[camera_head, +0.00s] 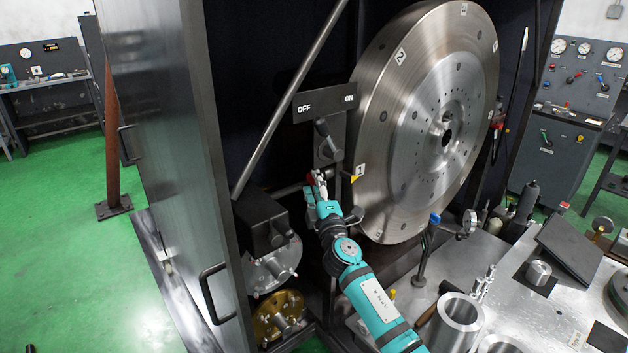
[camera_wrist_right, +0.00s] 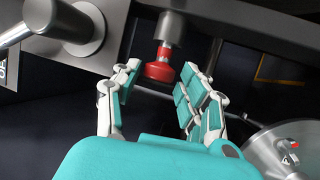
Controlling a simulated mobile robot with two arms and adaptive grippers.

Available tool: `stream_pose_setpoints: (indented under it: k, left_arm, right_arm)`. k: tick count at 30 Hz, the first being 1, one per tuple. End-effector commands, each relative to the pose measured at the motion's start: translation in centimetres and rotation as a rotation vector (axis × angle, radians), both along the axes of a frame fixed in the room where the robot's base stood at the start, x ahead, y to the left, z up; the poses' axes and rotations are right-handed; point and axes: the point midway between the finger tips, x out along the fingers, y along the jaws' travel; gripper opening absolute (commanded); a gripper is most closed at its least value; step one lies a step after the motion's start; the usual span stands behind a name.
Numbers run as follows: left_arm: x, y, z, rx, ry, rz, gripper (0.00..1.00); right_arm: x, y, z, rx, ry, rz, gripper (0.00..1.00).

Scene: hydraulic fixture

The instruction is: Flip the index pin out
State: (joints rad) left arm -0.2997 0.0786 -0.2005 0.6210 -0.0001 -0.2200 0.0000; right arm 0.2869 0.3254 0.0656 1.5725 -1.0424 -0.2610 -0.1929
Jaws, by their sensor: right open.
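The index pin shows as a red knob (camera_wrist_right: 160,69) on a grey metal shaft in the right wrist view. In the head view the red knob (camera_head: 312,178) is small, left of the big disc's edge near the number 1, and partly hidden by my gripper. My right gripper (camera_wrist_right: 161,82) is open, with one finger on each side of the knob's end and visible gaps. In the head view my right gripper (camera_head: 319,186) is at the knob. My left gripper is not in view.
A large numbered steel disc (camera_head: 430,120) stands right of my arm. An OFF/ON plate (camera_head: 325,103) with a lever (camera_head: 326,138) is just above my gripper. A dark block (camera_head: 265,220) sits lower left. A bench (camera_head: 535,300) with metal parts is at the right.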

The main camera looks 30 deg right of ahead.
Motion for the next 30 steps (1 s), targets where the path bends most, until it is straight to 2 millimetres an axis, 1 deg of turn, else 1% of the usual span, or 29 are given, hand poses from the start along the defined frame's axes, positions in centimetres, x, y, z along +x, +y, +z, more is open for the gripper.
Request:
stream_pose_setpoints:
  k: [1,4,13,14,23,24,30]
  left_arm:
    - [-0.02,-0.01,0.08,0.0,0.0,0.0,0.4]
    - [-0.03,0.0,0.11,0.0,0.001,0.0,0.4]
    - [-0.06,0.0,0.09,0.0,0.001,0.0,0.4]
    - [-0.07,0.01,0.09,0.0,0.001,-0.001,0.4]
    - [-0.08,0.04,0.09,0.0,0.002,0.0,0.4]
    - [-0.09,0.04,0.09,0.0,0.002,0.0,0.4]
    - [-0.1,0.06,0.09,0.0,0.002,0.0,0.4]
  right_arm:
    - [0.47,-0.17,0.18,0.002,-0.001,0.0,0.43]
    - [1.01,-0.33,0.29,0.002,-0.001,0.0,0.43]
    - [1.2,-0.38,0.27,0.001,0.001,0.001,0.43]
    - [1.2,-0.39,0.28,0.001,0.001,0.001,0.4]
    - [1.18,-0.39,0.27,0.001,0.001,0.0,0.01]
    - [1.17,-0.38,0.25,0.001,0.001,0.0,0.0]
    - [1.17,-0.37,0.23,0.002,0.0,0.001,0.0]
